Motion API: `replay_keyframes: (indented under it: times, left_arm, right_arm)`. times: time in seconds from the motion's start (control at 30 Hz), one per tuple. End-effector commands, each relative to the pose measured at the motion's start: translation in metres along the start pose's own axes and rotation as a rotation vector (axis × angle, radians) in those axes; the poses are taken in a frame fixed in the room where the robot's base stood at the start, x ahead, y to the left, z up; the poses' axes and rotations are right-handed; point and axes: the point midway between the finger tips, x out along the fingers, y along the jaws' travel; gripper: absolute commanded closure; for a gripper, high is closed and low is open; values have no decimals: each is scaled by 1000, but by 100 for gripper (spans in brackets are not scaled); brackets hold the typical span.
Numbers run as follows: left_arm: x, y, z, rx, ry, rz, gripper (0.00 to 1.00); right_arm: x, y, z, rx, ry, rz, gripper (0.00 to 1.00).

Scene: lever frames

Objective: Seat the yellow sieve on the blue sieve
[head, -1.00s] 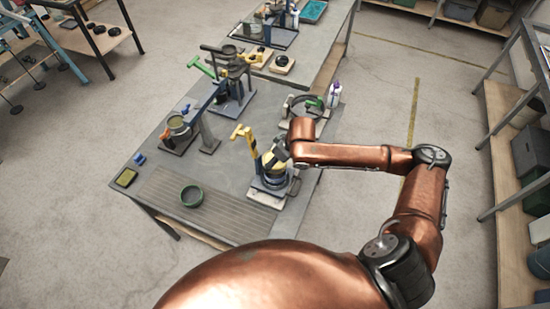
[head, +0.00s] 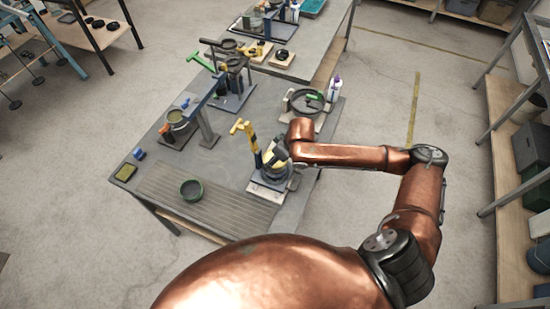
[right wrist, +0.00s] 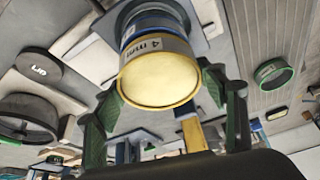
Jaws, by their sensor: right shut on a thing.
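The yellow sieve (right wrist: 160,80) is between the two green fingers of my right gripper (right wrist: 162,88), which is shut on it. Its label reads "4 mm" in the right wrist view. The blue sieve (right wrist: 150,24) lies directly behind it there. In the head view my right gripper (head: 283,153) holds the yellow sieve (head: 268,156) over the blue sieve (head: 272,173), on a light base (head: 265,192). The two look lined up and very close; I cannot tell whether the rims are fully joined. My left gripper is not in view.
A yellow-handled lever post (head: 250,140) stands close left of the sieves. A green-rimmed bowl (head: 191,190) sits at the front left. A round dark pan (head: 305,102) and a white bottle (head: 333,89) stand behind. The table between the bowl and the rear rigs is mostly clear.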

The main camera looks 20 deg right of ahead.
Motion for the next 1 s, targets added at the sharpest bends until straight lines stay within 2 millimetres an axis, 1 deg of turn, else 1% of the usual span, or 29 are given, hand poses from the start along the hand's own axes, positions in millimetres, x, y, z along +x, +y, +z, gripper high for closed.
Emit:
replay_keyframes:
  times: [0.3, 0.33, 0.6, 0.87, 1.0]
  left_arm:
    - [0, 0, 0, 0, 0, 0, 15]
    - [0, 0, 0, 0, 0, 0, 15]
    - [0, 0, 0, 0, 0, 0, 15]
    - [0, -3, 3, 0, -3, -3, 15]
    - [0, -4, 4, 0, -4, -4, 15]
  right_arm:
    - [4, 0, 2, 0, 1, 0, 63]
    - [4, 0, 1, 0, 1, 0, 33]
    - [4, 0, 1, 0, 1, 0, 15]
    - [4, 0, 2, 0, -1, 0, 14]
    - [-3, 0, 2, 0, 0, 1, 14]
